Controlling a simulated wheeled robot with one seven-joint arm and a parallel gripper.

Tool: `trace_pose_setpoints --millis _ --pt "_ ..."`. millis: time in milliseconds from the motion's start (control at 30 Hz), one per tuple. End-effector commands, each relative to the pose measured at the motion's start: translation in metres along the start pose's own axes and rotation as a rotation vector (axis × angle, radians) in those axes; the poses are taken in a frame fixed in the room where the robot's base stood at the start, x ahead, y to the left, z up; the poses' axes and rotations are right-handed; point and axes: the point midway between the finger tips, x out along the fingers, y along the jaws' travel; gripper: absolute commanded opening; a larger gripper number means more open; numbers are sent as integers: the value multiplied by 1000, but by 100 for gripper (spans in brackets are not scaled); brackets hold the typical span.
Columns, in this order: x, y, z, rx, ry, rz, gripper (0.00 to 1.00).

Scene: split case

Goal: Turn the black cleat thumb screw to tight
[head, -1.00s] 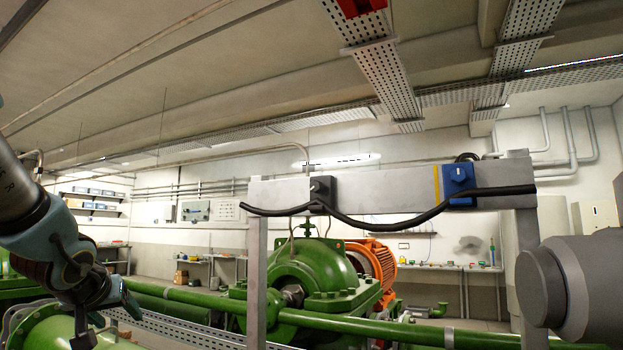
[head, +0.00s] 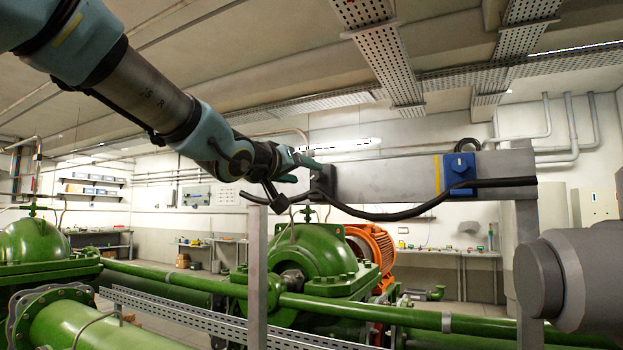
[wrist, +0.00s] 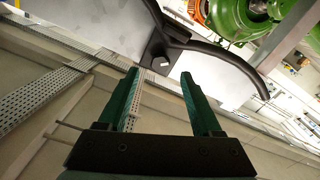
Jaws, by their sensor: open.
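The black cleat (head: 324,184) is on the grey metal beam, at its left part, with the black cable running through it. In the head view my gripper (head: 312,168) is just left of the cleat and hides part of it. In the wrist view the cleat (wrist: 170,42) is straight ahead, and its small pale screw head (wrist: 160,63) shows between the two green fingertips, seemingly a little beyond them. My gripper (wrist: 160,73) is open and empty. I cannot tell whether the fingers touch the screw, or how far it is turned.
A blue cleat (head: 460,172) sits farther right on the beam (head: 385,180), beside a yellow stripe. The black cable (head: 400,216) sags between the cleats. Posts (head: 256,270) hold up the beam. Green pumps (head: 318,250) and an orange motor (head: 372,248) stand behind.

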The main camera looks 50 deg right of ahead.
Motion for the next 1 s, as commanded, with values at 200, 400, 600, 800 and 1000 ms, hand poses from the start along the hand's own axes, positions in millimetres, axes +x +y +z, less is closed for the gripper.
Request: trace_pose_setpoints --millis 200,400,600,800,1000 --pt "33 1 1 -3 -2 2 66" --pt "46 1 0 1 0 1 66" --pt "48 0 0 1 -1 -1 66" --pt "47 0 0 1 -1 -1 56" --pt "47 0 0 1 -1 -1 34"
